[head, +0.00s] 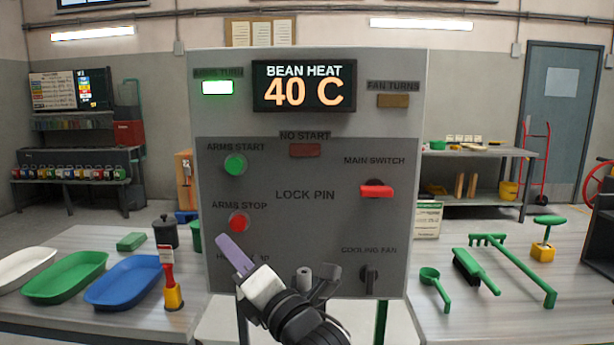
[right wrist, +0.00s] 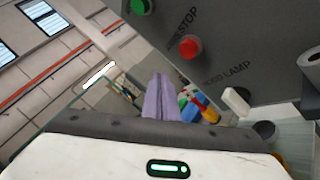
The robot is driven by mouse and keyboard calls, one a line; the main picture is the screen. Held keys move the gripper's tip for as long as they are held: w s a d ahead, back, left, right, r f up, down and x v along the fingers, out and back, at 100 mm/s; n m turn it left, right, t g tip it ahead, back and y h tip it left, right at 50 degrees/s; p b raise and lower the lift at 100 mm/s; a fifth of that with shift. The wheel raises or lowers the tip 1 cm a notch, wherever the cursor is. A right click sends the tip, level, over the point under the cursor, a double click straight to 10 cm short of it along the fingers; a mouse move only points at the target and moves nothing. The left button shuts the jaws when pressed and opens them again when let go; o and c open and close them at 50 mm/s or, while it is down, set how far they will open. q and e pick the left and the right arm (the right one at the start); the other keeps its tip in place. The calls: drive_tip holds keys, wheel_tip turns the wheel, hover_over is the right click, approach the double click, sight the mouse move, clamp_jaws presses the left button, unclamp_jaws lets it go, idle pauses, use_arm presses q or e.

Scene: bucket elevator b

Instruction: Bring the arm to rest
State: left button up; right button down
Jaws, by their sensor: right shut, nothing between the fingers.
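My right gripper (head: 223,243) is in front of the lower left of the grey control panel (head: 320,225). Its purple fingers are shut with nothing between them and point up and left. The closed fingers (right wrist: 158,97) also show in the right wrist view, apparently clear of the panel. My left gripper is in neither view. The panel has a green arms start button (head: 235,164), a red arms stop button (head: 239,220) and a red main switch (head: 376,190). My right gripper and arm partly hide the hood lamp label; a white switch (right wrist: 235,101) shows beside it in the wrist view.
The display (head: 304,86) reads bean heat 40 C, and the green lamp (head: 218,87) is lit. Green tools, including a brush (head: 475,270), lie on the right table (head: 520,320).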

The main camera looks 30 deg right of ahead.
idle(0.3)
drive_tip(key=s+f+m+g, duration=0.2)
drive_tip(key=s+f+m, duration=0.2)
drive_tip(key=f, duration=0.6)
drive_tip(key=s+f+m+g, duration=0.25)
drive_tip(key=f+m, duration=0.25)
drive_tip(key=f, duration=0.5)
drive_tip(key=s+f+m+g, duration=0.2)
drive_tip(key=s+f+m, duration=0.2)
drive_tip(key=f, duration=0.6)
drive_tip(key=s+a+f+m+g+h, duration=0.1)
drive_tip(key=s+f+m+g, duration=0.4)
drive_tip(key=s+f+m, duration=0.6)
drive_tip(key=s+f, duration=0.7)
drive_tip(key=s, duration=0.4)
drive_tip(key=shift+a, duration=0.2)
